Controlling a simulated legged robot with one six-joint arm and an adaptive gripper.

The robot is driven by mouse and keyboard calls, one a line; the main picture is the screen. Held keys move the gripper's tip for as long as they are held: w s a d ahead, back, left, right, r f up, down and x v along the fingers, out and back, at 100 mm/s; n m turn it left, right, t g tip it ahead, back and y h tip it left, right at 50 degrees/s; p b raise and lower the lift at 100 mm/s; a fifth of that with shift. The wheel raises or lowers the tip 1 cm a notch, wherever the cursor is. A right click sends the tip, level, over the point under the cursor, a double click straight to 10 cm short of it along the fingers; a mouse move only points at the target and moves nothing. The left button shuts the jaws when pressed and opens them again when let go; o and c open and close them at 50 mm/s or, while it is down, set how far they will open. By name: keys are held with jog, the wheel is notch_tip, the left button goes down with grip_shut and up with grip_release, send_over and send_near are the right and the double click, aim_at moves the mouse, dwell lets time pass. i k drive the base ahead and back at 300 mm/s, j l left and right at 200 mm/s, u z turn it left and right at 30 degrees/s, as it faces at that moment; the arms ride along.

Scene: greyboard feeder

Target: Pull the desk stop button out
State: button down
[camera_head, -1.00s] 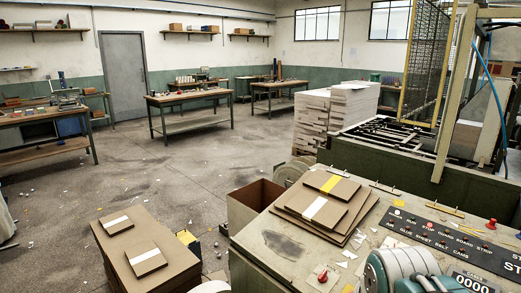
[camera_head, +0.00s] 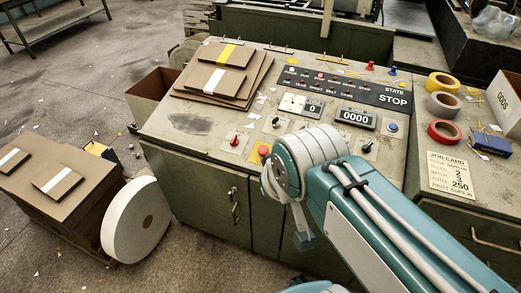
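The control desk (camera_head: 195,125) stands in the middle of the head view. A red button on a yellow plate (camera_head: 264,151) sits at its front edge, just left of my arm; it looks like the desk stop button. I cannot tell whether it is pushed in or out. The desk's state panel (camera_head: 395,99) reads STOP. My arm reaches in from the lower right, with its rounded joint beside the button. A small grey end part, seemingly my gripper (camera_head: 303,240), hangs below that joint in front of the cabinet doors, apart from the button. Its fingers are not clear.
A red knob (camera_head: 235,141) and a blue button (camera_head: 393,127) are also on the desk. Stacked boards (camera_head: 185,95) lie at its left. Tape rolls (camera_head: 443,131) and a GDDS box (camera_head: 505,100) stand at the right. A white roll (camera_head: 135,220) and a board stack (camera_head: 75,175) stand on the floor.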

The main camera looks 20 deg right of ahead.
aim_at(262, 151)
jog(key=i+j+z, duration=0.15)
jog(key=z, duration=0.25)
jog(key=i+j+z, duration=0.15)
jog(key=z, duration=0.2)
jog(key=j, duration=0.1)
